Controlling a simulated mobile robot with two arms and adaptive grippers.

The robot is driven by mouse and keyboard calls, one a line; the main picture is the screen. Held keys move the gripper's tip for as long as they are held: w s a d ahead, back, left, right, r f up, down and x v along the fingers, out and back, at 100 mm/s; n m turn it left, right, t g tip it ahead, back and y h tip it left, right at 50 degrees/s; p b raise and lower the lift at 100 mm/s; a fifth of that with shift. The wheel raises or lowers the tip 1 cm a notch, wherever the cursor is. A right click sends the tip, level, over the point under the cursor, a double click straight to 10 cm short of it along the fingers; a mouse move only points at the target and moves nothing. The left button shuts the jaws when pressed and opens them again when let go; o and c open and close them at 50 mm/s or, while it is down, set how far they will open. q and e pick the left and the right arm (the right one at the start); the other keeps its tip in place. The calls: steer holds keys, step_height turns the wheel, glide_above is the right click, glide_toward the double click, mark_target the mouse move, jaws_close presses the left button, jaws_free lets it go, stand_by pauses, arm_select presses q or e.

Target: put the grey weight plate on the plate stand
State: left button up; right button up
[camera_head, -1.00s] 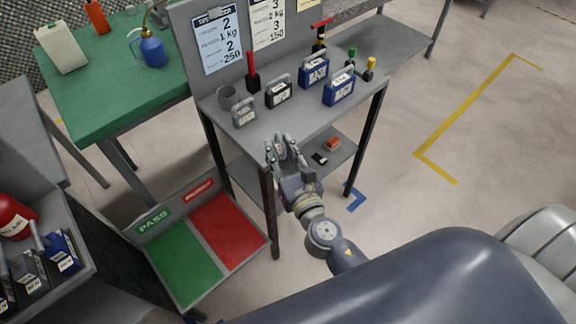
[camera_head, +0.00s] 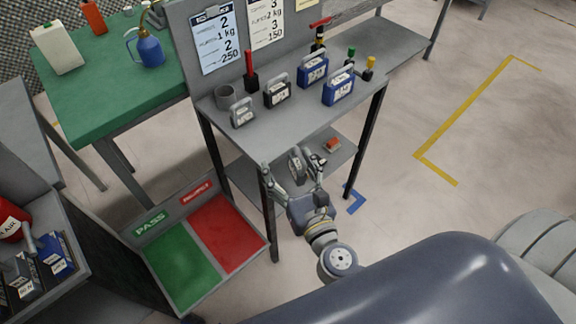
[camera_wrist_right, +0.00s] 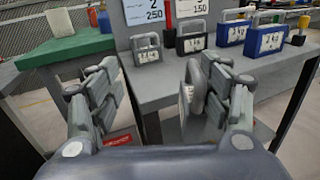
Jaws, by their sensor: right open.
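My right gripper (camera_wrist_right: 150,95) is open, with a wide gap to the left-hand finger. I cannot tell what supports the plate or whether a finger touches it. I cannot make out the plate stand for certain. My left gripper is not in view.
A lower shelf (camera_head: 342,160) holds a red item (camera_head: 332,145). Green and red panels (camera_head: 225,235) lie at left.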

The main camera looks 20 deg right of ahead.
steer(key=o, duration=0.3)
steer(key=shift+r, duration=0.1)
steer(key=shift+o, duration=0.2)
steer(key=s, duration=1.2)
jaws_close()
steer(key=shift+r, duration=0.1)
